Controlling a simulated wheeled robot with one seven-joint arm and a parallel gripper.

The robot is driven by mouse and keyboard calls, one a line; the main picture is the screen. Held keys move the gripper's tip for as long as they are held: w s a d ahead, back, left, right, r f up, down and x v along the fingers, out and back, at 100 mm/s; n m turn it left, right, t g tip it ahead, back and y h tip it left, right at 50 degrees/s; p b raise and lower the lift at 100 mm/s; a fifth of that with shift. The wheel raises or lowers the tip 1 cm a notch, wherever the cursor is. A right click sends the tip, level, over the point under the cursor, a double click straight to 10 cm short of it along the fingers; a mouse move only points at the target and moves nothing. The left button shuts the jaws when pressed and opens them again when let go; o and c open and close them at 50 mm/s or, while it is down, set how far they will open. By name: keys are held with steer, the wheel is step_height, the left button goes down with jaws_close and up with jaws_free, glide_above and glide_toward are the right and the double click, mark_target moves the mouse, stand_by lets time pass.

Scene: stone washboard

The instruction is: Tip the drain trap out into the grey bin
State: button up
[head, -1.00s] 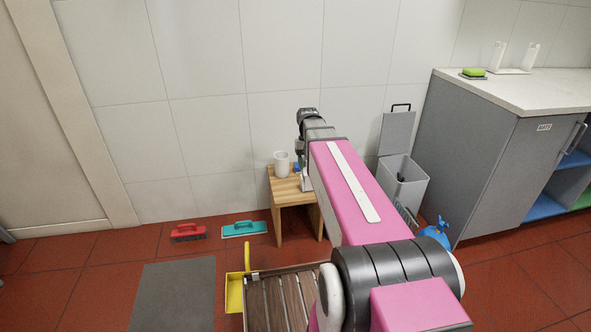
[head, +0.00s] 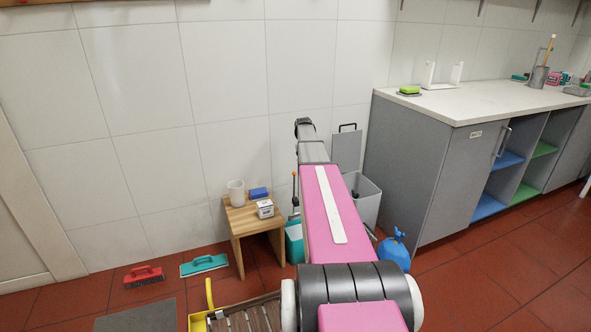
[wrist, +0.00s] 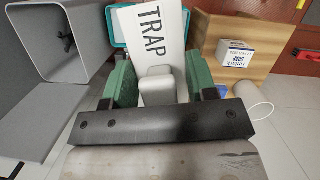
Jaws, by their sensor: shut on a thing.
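My gripper (wrist: 160,88) is shut on the grey handle block of the drain trap (wrist: 157,40), a white piece lettered "TRAP", in the wrist view. The green finger pads press on both sides of the block. The trap's far end is cut off, and I cannot see what is in it. The grey bin (head: 366,201) stands open by the wall, its lid (head: 347,152) raised. In the wrist view the bin (wrist: 92,50) is left of the trap, apart from it, with something dark inside. My arm hides the gripper and trap in the head view.
A wooden stool (head: 243,221) holds a white cup (head: 236,192), a blue block (head: 258,193) and a small box (head: 265,209). A teal bucket (head: 295,242) stands beside it. A blue bag (head: 395,252) lies by the grey cabinet (head: 420,178), right of the bin.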

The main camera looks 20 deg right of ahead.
steer(key=w+d+f+n, duration=0.1)
steer(key=w+d+f, duration=0.15)
steer(key=d, duration=0.95)
steer(key=w+d+f, duration=0.1)
steer(key=w+d, duration=0.2)
steer(key=d, duration=0.9)
steer(key=w+d+f+n, duration=0.1)
steer(key=w+d, duration=0.2)
steer(key=d, duration=0.9)
steer(key=s+a+f+m+t+h, duration=0.2)
steer(key=a+f+t+h, duration=0.2)
steer(key=f+h, duration=0.7)
steer(key=shift+a+h, duration=0.65)
steer(key=shift+h, duration=0.25)
